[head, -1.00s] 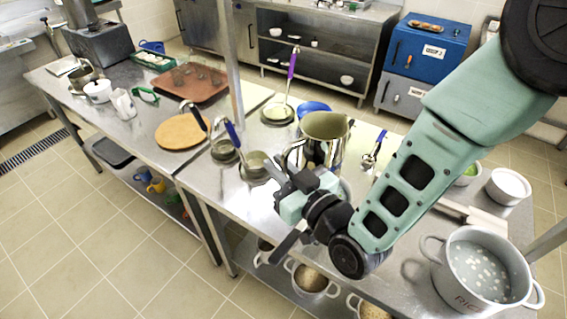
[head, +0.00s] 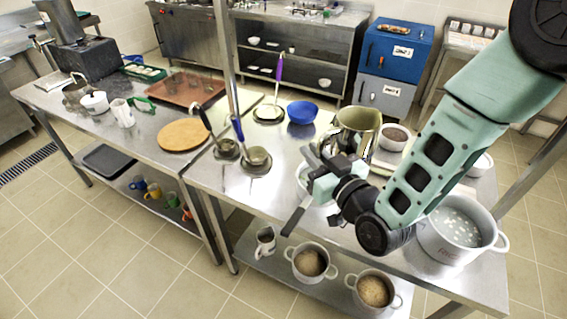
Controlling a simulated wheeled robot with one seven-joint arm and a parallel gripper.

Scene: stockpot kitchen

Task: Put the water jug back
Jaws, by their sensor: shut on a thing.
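The water jug (head: 360,120) is a shiny steel jug, upright, at the right part of the steel table in the head view. My gripper (head: 321,163) is at the jug's left, near side and is shut on its handle. The jug's lower part is hidden behind my gripper and wrist, so I cannot tell whether its base touches the table.
A white bowl (head: 393,138) with dark contents stands right of the jug; a blue bowl (head: 303,112) is to its left. A large white pot (head: 458,232) stands at the near right. Ladles (head: 256,160) lie on the left of this table (head: 225,183).

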